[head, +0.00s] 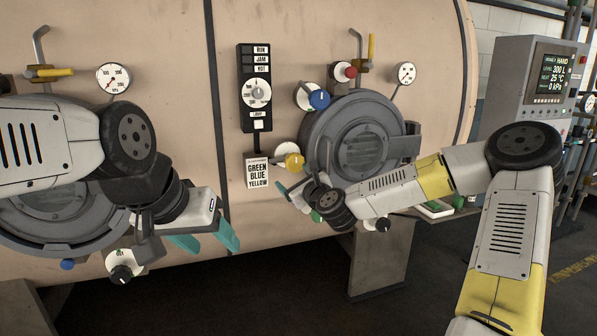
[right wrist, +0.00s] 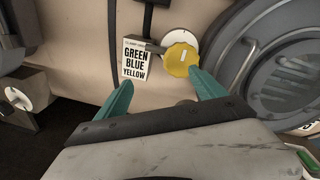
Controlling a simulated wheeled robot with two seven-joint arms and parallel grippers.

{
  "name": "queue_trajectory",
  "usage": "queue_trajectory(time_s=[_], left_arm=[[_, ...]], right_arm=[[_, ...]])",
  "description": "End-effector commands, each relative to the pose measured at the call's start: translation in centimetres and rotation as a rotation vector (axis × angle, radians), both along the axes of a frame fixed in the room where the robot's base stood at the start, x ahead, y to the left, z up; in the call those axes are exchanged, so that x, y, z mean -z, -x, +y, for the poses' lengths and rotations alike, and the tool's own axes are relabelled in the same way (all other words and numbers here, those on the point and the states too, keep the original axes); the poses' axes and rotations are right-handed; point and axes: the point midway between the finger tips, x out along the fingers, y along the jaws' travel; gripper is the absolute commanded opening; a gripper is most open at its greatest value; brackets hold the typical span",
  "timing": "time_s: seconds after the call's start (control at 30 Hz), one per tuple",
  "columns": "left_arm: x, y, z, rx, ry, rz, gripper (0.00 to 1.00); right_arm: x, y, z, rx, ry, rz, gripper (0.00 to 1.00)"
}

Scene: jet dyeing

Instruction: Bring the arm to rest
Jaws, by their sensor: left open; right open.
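My right gripper (head: 288,190) is open in front of the machine, just below a yellow knob (head: 294,161). In the right wrist view its two teal fingers (right wrist: 160,82) are spread with nothing between them. The yellow knob (right wrist: 181,58) shows just beyond the right-hand fingertip there; I cannot tell whether they touch. My right arm (head: 420,182) is bent and reaches in from the right, across the lower edge of the right round door (head: 362,150). My left gripper (head: 206,240) is open and empty, low in front of the machine, right of the left round door (head: 40,222).
A card reading GREEN BLUE YELLOW (head: 258,171) hangs left of the yellow knob. A control cabinet (head: 512,85) is at right. Dark floor shows below.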

Motion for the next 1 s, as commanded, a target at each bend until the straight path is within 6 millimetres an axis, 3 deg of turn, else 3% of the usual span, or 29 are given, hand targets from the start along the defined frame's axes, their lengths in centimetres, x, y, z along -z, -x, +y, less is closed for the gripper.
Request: queue_trajectory(time_s=[0.1, 0.17, 0.33, 0.47, 0.7, 1.0], left_arm=[[0.0, 0.0, 0.0, 0.000, 0.000, 0.000, 0.57], [0.0, 0.0, 0.0, 0.000, 0.000, 0.000, 0.57], [0.0, 0.0, 0.0, 0.000, 0.000, 0.000, 0.57], [0.0, 0.0, 0.0, 0.000, 0.000, 0.000, 0.57], [0.0, 0.0, 0.0, 0.000, 0.000, 0.000, 0.57], [0.0, 0.0, 0.0, 0.000, 0.000, 0.000, 0.57]], right_arm=[[1.6, 2.8, 3.0, -0.147, 0.335, -0.029, 0.80], [2.7, 4.4, 3.8, -0.229, 0.529, -0.046, 0.80], [4.5, 9.0, 2.8, -0.437, 1.033, -0.089, 0.80], [4.0, 12.5, 0.0, -0.574, 1.366, -0.117, 0.80], [0.3, 20.3, -6.5, -0.808, 1.827, -0.154, 0.80], [-3.8, 32.4, -12.9, -1.089, 2.084, -0.276, 0.80]])
